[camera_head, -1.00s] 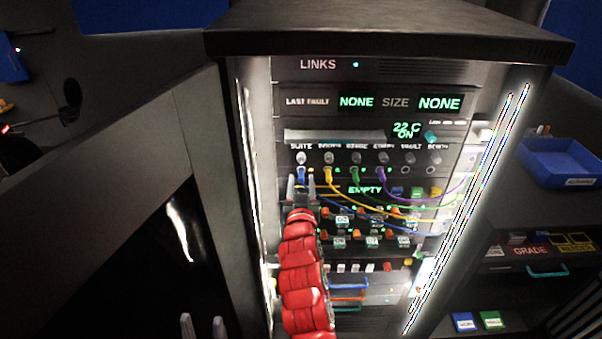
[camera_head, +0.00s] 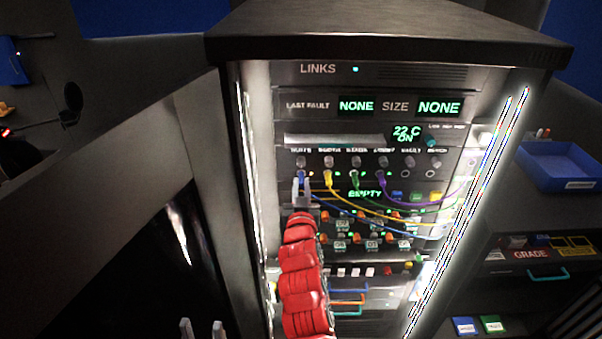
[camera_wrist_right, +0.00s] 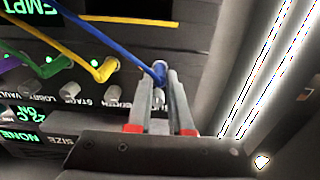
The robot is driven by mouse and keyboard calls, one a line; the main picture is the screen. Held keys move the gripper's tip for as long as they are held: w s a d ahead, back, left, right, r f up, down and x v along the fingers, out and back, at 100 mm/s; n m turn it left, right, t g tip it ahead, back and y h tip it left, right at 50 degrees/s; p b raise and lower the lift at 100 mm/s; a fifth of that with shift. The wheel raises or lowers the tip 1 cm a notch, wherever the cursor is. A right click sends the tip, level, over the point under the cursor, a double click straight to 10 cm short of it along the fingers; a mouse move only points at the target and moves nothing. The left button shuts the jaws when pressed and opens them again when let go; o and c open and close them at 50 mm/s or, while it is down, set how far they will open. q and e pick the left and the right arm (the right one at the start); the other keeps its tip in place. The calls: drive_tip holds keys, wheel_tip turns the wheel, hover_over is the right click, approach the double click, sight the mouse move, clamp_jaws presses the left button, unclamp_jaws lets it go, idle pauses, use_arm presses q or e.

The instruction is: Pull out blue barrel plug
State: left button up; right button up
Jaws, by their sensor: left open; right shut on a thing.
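The blue barrel plug (camera_head: 301,174) is at the left end of the row of plugs, just below its socket, with a blue cable. In the right wrist view the blue plug (camera_wrist_right: 160,69) sits between my fingertips; whether it is fully seated is hard to see. My right gripper (camera_head: 302,185) is shut on it, fingers pointing up at the panel; it also shows in the right wrist view (camera_wrist_right: 164,80). My left gripper (camera_head: 202,328) is open and empty at the bottom edge, left of the rack and away from the panel.
Yellow (camera_head: 328,180), green (camera_head: 355,179) and purple (camera_head: 382,180) plugs sit to the right, their cables looping across the panel. Rows of switches lie below. The rack's side walls and bright strip (camera_head: 468,210) bound the space. A blue tray (camera_head: 560,168) stands at right.

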drive_tip(key=shift+s, duration=0.1)
clamp_jaws()
drive_tip(key=shift+s+r, duration=0.1)
drive_tip(key=shift+s, duration=0.6)
drive_tip(key=shift+s+b, duration=0.3)
drive_tip(key=shift+s, duration=2.35)
